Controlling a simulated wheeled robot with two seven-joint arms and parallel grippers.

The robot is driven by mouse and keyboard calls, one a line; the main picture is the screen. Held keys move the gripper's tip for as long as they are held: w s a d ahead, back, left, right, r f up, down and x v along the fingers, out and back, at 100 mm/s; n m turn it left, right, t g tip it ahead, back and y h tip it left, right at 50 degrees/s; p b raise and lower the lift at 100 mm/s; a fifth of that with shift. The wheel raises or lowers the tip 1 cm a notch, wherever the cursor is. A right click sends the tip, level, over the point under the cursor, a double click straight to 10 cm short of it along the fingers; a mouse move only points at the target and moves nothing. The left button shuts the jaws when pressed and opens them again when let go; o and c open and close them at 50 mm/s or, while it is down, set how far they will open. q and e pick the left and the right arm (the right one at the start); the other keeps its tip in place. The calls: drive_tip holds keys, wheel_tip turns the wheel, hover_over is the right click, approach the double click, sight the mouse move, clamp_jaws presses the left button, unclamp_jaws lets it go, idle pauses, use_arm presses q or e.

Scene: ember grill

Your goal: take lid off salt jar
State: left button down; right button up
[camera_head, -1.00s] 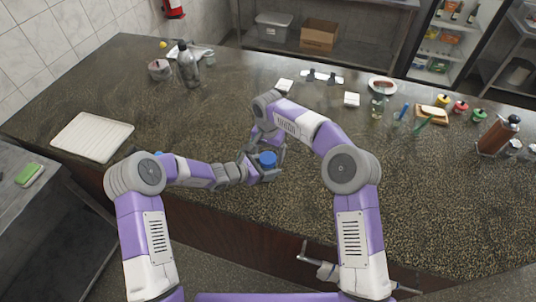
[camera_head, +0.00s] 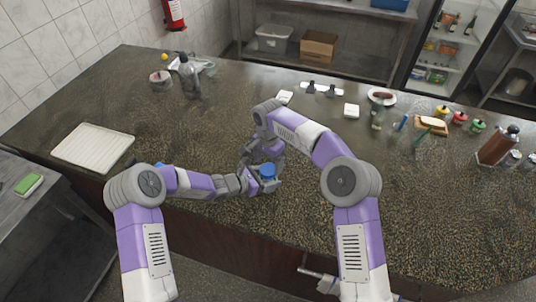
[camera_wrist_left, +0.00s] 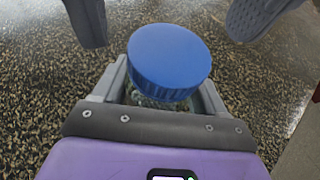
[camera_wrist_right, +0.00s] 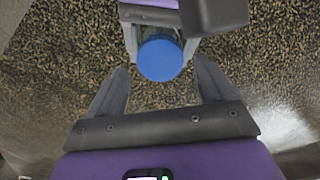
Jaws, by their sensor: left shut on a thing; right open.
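The salt jar stands upright with its round blue lid (camera_head: 267,170) on top, near the front edge of the counter. My left gripper (camera_wrist_left: 165,98) is shut around the glass body of the jar (camera_wrist_left: 160,99), just below the lid. In the right wrist view the blue lid (camera_wrist_right: 160,58) lies just beyond my right gripper (camera_wrist_right: 163,82), whose two fingers are spread apart and empty. The lid appears seated on the jar. The jar's body is mostly hidden by the lid and the left fingers.
The speckled counter (camera_head: 420,215) is clear to the right of the arms. A white tray (camera_head: 93,147) lies at the left. A grey bottle (camera_head: 189,77) stands at the back left. Two white blocks lie behind my arms. Several condiments and a brown bottle (camera_head: 498,145) stand at the right.

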sight(268, 179)
drive_tip(key=shift+f, duration=1.45)
drive_tip(key=shift+c, duration=0.4)
drive_tip(key=c, duration=1)
drive_tip(key=n, duration=0.3)
drive_tip(key=shift+r, duration=0.1)
drive_tip(key=o, duration=1.2)
drive_tip(key=shift+c, duration=0.2)
